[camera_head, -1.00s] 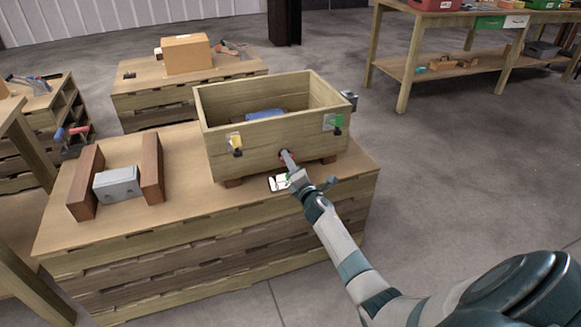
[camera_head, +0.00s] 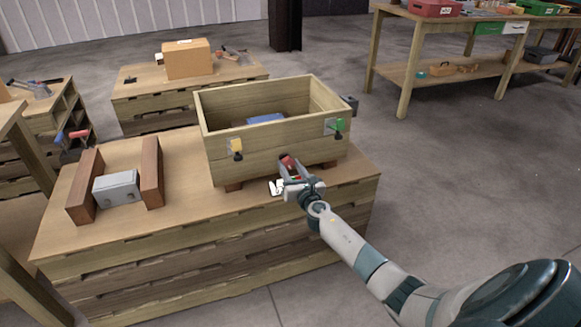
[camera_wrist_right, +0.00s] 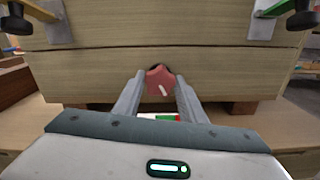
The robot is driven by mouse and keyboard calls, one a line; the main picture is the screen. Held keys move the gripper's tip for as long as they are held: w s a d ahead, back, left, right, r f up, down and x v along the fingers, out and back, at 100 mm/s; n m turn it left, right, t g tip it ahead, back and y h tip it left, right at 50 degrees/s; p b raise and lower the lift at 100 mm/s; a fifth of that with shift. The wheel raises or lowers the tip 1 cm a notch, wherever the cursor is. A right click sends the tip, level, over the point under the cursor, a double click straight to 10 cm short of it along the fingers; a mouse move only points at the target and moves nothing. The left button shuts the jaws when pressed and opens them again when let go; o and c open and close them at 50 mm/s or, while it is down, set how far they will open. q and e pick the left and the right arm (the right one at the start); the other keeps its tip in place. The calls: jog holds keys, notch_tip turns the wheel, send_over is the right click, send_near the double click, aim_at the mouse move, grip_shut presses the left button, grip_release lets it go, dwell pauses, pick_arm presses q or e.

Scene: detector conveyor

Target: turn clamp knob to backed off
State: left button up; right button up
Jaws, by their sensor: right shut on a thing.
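The clamp knob is a red lobed knob (camera_wrist_right: 160,80) with a white mark, low on the front wall of the wooden box; in the head view it shows as a small red spot (camera_head: 287,161). My right gripper (camera_wrist_right: 159,88) is shut on the knob, one finger on each side of it. In the head view my right gripper (camera_head: 291,168) reaches the box front from the lower right. The wooden box (camera_head: 260,150) stands on blocks on the table. A blue part (camera_head: 265,118) lies inside it. My left gripper is not in view.
A yellow tag (camera_head: 236,146) and a green tag (camera_head: 335,125) with black knobs sit on the box front. A white card (camera_head: 276,187) lies below. A grey block (camera_head: 116,187) stands between brown boards at left.

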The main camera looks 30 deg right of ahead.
jog(key=n+p, duration=0.1)
jog(key=n, duration=0.2)
jog(key=shift+n, duration=0.4)
jog(key=n+p, duration=0.4)
jog(key=n, duration=0.3)
jog(key=shift+a+n, duration=0.15)
jog(key=shift+n, duration=0.15)
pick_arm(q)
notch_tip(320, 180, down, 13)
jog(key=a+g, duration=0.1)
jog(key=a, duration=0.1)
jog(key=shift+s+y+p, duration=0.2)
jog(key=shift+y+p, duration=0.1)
pick_arm(e)
jog(key=shift+f+n, duration=0.1)
jog(key=shift+n, duration=0.7)
jog(key=o, duration=1.1)
jog(key=shift+c, duration=0.2)
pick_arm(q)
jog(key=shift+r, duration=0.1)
